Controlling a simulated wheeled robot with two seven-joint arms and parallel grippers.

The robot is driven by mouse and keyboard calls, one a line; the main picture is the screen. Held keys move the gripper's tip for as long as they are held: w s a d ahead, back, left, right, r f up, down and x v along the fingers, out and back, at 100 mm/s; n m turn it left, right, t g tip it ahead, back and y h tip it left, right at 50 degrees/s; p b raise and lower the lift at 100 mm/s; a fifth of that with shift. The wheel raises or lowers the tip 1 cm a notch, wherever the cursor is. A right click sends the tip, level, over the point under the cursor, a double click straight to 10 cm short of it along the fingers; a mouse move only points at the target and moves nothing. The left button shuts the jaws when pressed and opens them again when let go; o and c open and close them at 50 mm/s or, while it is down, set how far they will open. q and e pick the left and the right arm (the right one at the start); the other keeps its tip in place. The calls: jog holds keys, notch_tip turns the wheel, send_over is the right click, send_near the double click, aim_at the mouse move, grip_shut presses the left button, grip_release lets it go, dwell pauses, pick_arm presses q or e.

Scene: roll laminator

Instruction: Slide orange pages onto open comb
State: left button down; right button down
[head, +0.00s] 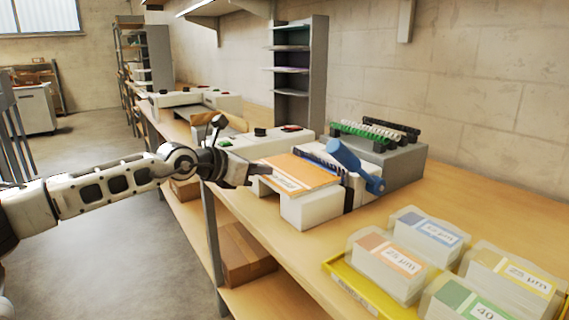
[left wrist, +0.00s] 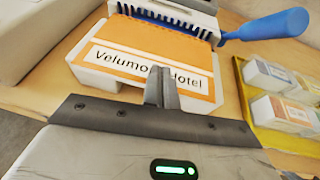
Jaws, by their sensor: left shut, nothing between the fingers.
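The orange pages (head: 303,174) lie flat on a white block in front of the binding machine. They also show in the left wrist view (left wrist: 125,38), with a white label reading "Velumo... Hotel". The binding machine (left wrist: 190,8) has a blue lever handle (head: 347,160). A row of teeth (left wrist: 165,17) runs along its near side at the pages' far edge; I cannot tell whether the pages are on them. My left gripper (head: 262,170) is shut and empty at the pages' near edge. In the left wrist view its fingertips (left wrist: 161,74) overlap the label. My right gripper is out of view.
A yellow tray (head: 352,292) with several labelled pouch boxes stands at the front right. A grey box (head: 403,166) with green, white and black combs on top is behind the machine. A white laminator (head: 254,147) stands to the left.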

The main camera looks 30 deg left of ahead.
aim_at(280, 175)
pick_arm(q)
jog(key=w, duration=0.2)
jog(key=w+d, duration=0.1)
jog(key=w, duration=0.1)
jog(key=w+d+p, duration=0.1)
jog(key=w, duration=0.1)
jog(key=shift+w, duration=0.15)
jog(key=shift+f, duration=0.8)
jog(key=shift+f, duration=0.2)
jog(key=shift+s+a+f+b, duration=0.15)
jog(key=shift+s+b, duration=0.15)
jog(key=shift+s, duration=0.35)
jog(key=shift+w+a+r+p, duration=0.1)
jog(key=shift+r+p, duration=0.4)
jog(key=shift+r, duration=0.3)
jog(key=shift+r, duration=0.1)
